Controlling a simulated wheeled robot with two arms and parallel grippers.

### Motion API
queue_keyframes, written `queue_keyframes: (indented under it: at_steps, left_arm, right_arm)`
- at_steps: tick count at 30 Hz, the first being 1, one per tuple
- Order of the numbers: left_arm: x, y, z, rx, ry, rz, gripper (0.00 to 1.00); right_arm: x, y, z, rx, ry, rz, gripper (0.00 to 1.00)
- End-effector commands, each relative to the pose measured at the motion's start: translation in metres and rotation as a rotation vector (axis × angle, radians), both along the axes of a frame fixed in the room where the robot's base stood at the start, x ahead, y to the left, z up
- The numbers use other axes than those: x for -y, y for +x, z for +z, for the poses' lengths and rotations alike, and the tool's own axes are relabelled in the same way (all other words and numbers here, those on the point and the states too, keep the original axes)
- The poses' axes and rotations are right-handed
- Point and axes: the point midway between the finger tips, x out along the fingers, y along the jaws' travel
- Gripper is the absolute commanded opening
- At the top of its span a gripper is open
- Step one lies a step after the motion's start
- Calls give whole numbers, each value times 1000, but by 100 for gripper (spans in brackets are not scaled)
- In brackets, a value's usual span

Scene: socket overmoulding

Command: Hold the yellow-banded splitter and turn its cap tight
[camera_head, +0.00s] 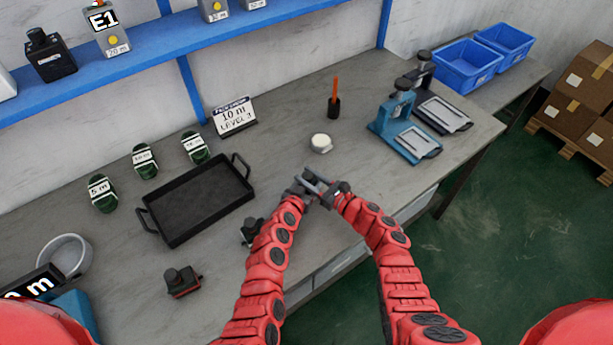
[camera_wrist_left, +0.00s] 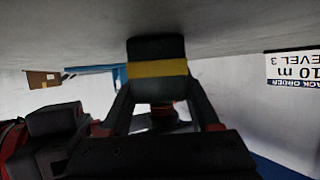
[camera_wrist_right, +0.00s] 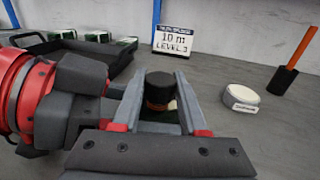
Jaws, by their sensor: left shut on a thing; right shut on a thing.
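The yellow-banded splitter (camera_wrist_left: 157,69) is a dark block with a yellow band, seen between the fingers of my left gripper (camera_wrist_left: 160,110). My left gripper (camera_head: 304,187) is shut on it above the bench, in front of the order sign. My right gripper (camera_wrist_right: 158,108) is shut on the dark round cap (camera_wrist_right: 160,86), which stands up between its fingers. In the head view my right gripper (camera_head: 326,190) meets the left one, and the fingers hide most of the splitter. I cannot tell how tightly the cap sits.
A black tray (camera_head: 203,238) lies to the left, with green labelled coils (camera_head: 145,160) behind it. Two other dark splitters (camera_head: 183,281) (camera_head: 250,231) stand near the front edge. A white roll (camera_head: 321,143), an orange-handled tool (camera_head: 335,95) and a blue press (camera_head: 393,115) stand behind and right.

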Motion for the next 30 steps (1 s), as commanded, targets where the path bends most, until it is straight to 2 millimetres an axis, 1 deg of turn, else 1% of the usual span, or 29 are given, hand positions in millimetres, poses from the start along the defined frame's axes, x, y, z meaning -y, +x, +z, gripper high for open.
queue_keyframes:
  at_steps: [1,6,16,17,21,22,30]
  left_arm:
    - [-4,1,-1,1,5,6,4]
    - [-5,1,-1,0,6,6,4]
    - [-5,1,-2,-1,7,6,4]
    - [-5,1,-2,-1,7,6,4]
    - [-4,0,-2,-2,7,5,4]
    - [-4,0,-2,-2,7,5,4]
    - [-3,0,-1,-1,5,3,4]
  right_arm:
    - [-2,-3,0,3,6,-15,0]
    - [-2,-2,4,6,11,-67,0]
    - [-2,-2,6,8,15,-74,0]
    - [-2,-2,6,8,15,-74,45]
    - [-2,-2,5,6,14,-74,70]
    - [-2,-2,5,6,14,-74,73]
    - [-2,-4,3,4,12,-72,73]
